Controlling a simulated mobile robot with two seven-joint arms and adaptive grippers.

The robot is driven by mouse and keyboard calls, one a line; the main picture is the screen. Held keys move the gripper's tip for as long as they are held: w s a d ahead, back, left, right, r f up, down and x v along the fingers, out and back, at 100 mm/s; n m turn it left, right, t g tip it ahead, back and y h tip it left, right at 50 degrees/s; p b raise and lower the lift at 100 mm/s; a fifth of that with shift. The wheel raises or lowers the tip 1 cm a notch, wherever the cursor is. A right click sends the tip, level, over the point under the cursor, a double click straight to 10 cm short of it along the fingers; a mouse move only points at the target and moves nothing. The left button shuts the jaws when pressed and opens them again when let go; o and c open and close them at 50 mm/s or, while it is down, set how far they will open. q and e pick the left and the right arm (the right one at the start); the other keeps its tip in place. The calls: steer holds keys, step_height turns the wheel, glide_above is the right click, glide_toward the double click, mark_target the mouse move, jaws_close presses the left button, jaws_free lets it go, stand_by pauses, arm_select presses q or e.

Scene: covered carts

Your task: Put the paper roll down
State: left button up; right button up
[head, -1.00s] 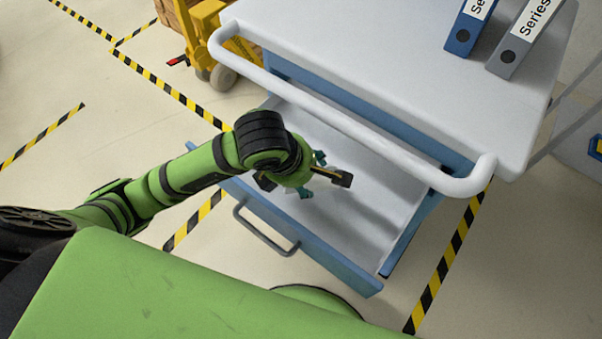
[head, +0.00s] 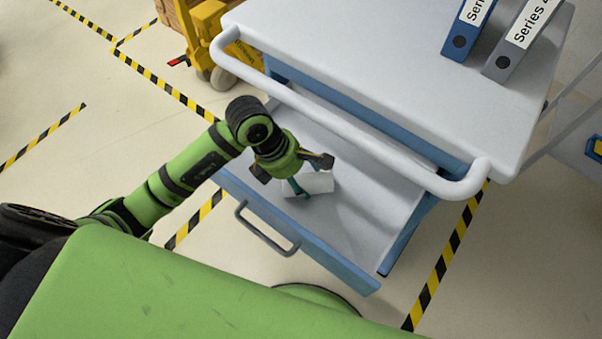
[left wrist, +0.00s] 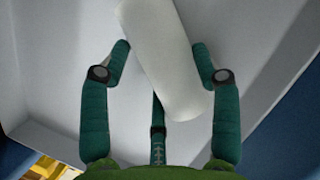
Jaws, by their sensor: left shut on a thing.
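The white paper roll (head: 318,183) shows under my left gripper (head: 300,188) in the head view. In the left wrist view the paper roll (left wrist: 165,60) lies slanted between the teal fingers of my left gripper (left wrist: 160,60), which is shut on it. The roll is over the floor of the open drawer (head: 352,222) of the cart; I cannot tell whether it touches the drawer floor. The gripper hides part of the roll in the head view. My right gripper is not in view.
The cart's grey top (head: 370,60) with its white rail (head: 340,115) overhangs the back of the drawer. Two binders, one blue (head: 467,30) and one grey (head: 510,55), stand on top. A yellow pallet truck (head: 212,35) is behind. The right part of the drawer is clear.

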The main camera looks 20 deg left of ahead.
arm_select(q)
steer(key=o, duration=1.2)
steer(key=shift+o, duration=0.2)
steer(key=shift+r, duration=0.15)
steer(key=v, duration=1)
steer(key=shift+a+r, duration=0.1)
steer(key=shift+r, duration=0.1)
steer(key=shift+v, duration=0.75)
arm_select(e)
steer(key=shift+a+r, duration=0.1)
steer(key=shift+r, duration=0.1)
